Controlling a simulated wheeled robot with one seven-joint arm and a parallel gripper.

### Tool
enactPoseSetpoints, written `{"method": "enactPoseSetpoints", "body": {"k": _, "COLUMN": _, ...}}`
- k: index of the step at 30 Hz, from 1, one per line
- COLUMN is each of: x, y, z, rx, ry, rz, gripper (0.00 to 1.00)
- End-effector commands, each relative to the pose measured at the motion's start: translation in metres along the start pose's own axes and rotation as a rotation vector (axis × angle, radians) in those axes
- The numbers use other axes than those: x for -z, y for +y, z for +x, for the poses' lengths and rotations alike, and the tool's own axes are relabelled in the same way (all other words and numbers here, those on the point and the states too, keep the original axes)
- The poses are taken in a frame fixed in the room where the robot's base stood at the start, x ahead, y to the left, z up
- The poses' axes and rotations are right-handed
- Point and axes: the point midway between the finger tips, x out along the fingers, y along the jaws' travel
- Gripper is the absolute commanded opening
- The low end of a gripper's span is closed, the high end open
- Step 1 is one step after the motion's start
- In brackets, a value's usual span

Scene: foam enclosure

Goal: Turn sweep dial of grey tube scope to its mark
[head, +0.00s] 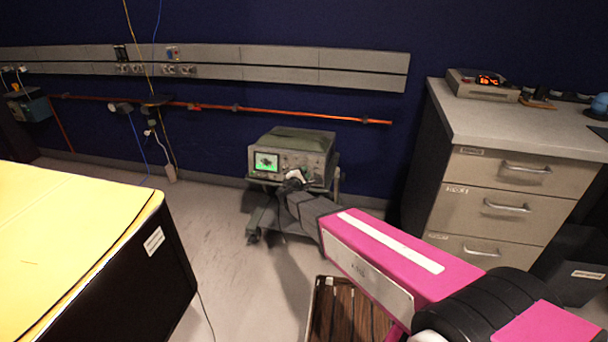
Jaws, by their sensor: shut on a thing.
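The grey tube scope (308,142) stands on a small wheeled cart against the dark blue wall. Its lit green screen (266,161) is on the left of its front face, and several small knobs are to the right of the screen. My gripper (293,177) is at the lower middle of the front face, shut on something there. The sweep dial itself is hidden behind my gripper or too small to make out, and I cannot see its mark. My pink and black arm reaches in from the lower right.
The cart (262,215) under the scope stands on open grey floor. A yellow-topped black case (75,245) fills the lower left. A grey drawer cabinet (500,195) stands at the right. A brown slatted crate (343,310) sits below my arm. An orange pipe (290,114) runs along the wall.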

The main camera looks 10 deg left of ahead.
Motion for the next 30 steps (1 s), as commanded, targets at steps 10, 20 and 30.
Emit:
{"method": "enactPoseSetpoints", "body": {"k": 10, "x": -0.0001, "y": -0.0004, "z": -0.0004, "rx": 0.000, "ry": 0.001, "rz": -0.001, "gripper": 0.49}}
{"method": "enactPoseSetpoints", "body": {"k": 20, "x": -0.0004, "y": -0.0011, "z": -0.0001, "rx": -0.024, "ry": 0.003, "rz": -0.138, "gripper": 0.49}}
{"method": "enactPoseSetpoints", "body": {"k": 30, "x": -0.0013, "y": -0.0022, "z": -0.0002, "rx": -0.095, "ry": 0.013, "rz": -0.540, "gripper": 0.49}}
